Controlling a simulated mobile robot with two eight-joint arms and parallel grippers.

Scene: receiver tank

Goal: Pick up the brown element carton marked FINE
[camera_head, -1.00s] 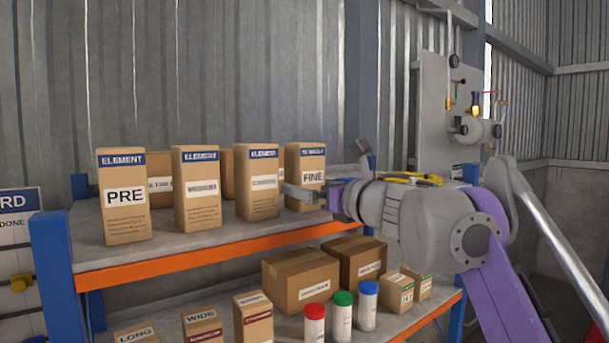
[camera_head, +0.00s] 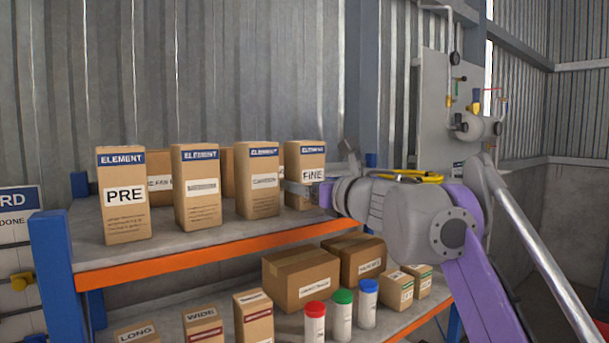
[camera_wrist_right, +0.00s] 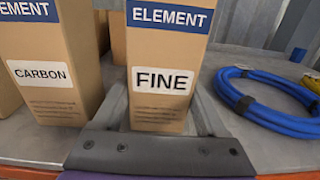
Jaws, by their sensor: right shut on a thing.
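The brown FINE carton (camera_head: 306,162) stands upright at the right end of the carton row on the upper shelf, with a blue ELEMENT band on top. It fills the middle of the right wrist view (camera_wrist_right: 170,50). My right gripper (camera_head: 308,190) reaches it from the front right. In the wrist view its fingers (camera_wrist_right: 163,112) lie on both sides of the carton's lower part, shut on it. The carton still appears to rest on the shelf; its bottom is partly hidden by the gripper. My left gripper is not in view.
The CARBON carton (camera_wrist_right: 45,75) stands close on the left, with another carton (camera_head: 196,210) and the PRE carton (camera_head: 124,220) beyond. A blue hose coil (camera_wrist_right: 265,100) lies to the right. Boxes (camera_head: 300,280) and capped tubes (camera_head: 341,318) fill the lower shelf.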

